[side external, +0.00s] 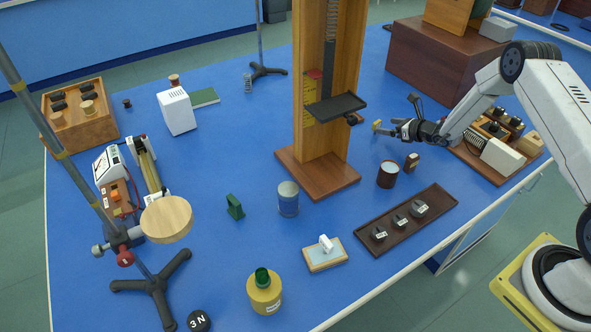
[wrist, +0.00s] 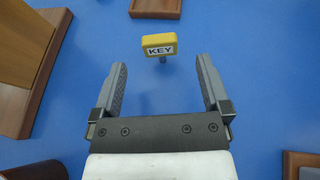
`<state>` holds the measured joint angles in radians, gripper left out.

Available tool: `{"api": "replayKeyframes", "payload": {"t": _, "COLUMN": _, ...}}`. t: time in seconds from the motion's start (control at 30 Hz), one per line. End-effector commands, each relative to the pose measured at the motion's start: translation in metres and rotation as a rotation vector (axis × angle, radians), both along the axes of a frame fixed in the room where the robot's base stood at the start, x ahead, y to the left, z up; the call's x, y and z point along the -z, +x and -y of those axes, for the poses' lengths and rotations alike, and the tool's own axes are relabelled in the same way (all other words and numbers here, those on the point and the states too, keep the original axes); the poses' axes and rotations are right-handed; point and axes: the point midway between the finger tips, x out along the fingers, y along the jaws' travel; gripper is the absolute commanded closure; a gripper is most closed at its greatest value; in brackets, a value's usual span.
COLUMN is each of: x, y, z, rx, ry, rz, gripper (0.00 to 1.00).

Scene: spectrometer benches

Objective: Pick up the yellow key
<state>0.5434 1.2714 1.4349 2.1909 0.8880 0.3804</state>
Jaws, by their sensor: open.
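The yellow key (wrist: 161,42) lies ahead of my gripper in the wrist view, with a yellow head labelled KEY and a short dark shaft. In the side view the key (side external: 376,125) shows as a small yellow shape near the wooden stand. My gripper (side external: 398,127) is just right of it in that view. In the wrist view my gripper (wrist: 160,84) is open and empty, its two fingers apart. The key is beyond the fingertips, roughly centred between them, and appears apart from both.
The wooden stand (side external: 318,172) with a dark shelf (side external: 336,106) rises left of the key. A brown-and-white cup (side external: 387,175) and a small brown block (side external: 412,161) stand nearer the camera. A large brown box (side external: 428,67) is behind. Blue tabletop around the key is clear.

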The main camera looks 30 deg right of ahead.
Motion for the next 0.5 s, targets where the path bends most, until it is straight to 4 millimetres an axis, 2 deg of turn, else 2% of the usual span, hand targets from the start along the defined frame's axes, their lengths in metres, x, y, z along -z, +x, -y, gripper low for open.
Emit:
{"api": "replayKeyframes", "payload": {"t": 0.27, "x": 0.001, "y": 0.002, "z": -0.001, "rx": 0.000, "ry": 0.000, "rz": -0.001, "gripper": 0.03}}
{"api": "replayKeyframes", "payload": {"t": 0.5, "x": 0.008, "y": 0.016, "z": -0.004, "rx": -0.003, "ry": -0.001, "rz": 0.000, "gripper": 0.03}}
